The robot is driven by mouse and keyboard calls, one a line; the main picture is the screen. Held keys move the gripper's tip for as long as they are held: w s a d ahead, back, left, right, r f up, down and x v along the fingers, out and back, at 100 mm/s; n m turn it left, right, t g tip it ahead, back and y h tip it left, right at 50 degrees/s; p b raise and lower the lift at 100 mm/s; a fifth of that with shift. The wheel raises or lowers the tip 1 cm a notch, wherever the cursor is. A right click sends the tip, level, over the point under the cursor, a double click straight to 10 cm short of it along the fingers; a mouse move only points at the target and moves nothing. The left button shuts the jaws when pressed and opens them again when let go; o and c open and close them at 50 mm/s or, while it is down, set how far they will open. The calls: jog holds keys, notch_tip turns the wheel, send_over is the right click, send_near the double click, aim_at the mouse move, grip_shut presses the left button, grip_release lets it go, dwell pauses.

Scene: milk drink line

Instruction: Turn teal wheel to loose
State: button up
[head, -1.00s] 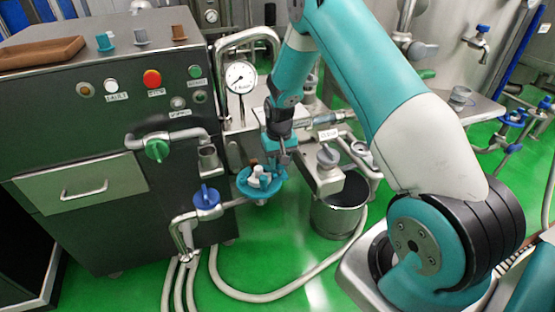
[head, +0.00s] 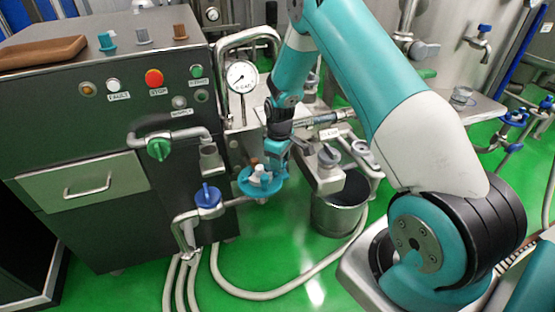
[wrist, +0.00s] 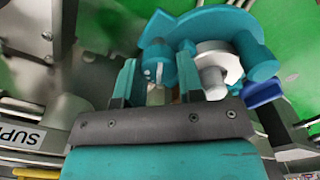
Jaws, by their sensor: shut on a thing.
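The teal wheel (head: 250,188) sits on the pipework low in front of the dark cabinet, with a pale hub in its middle. In the wrist view, its thick curved rim (wrist: 222,20) and whitish hub (wrist: 217,68) show just beyond my fingers. My gripper (head: 275,170) is at the wheel's right side, reaching down from above. In the wrist view, my gripper's two teal fingers (wrist: 157,78) stand on either side of a teal knob at the rim and are shut on this part of the wheel. The fingers hide some of the rim.
A blue-handled valve (head: 208,197) is close left of the wheel, and a green-handled valve (head: 159,149) is higher left. A pressure gauge (head: 241,76) stands above. A steel bucket (head: 337,213) is at the right. Hoses (head: 260,296) lie on the green floor.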

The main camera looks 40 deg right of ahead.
jog(key=shift+w+r+n, duration=0.15)
jog(key=shift+w+n, duration=0.15)
jog(key=shift+n, duration=0.1)
jog(key=o, duration=0.8)
jog(key=shift+o, duration=0.6)
jog(key=shift+s, duration=0.1)
notch_tip(320, 180, up, 17)
jog(key=shift+r, duration=0.1)
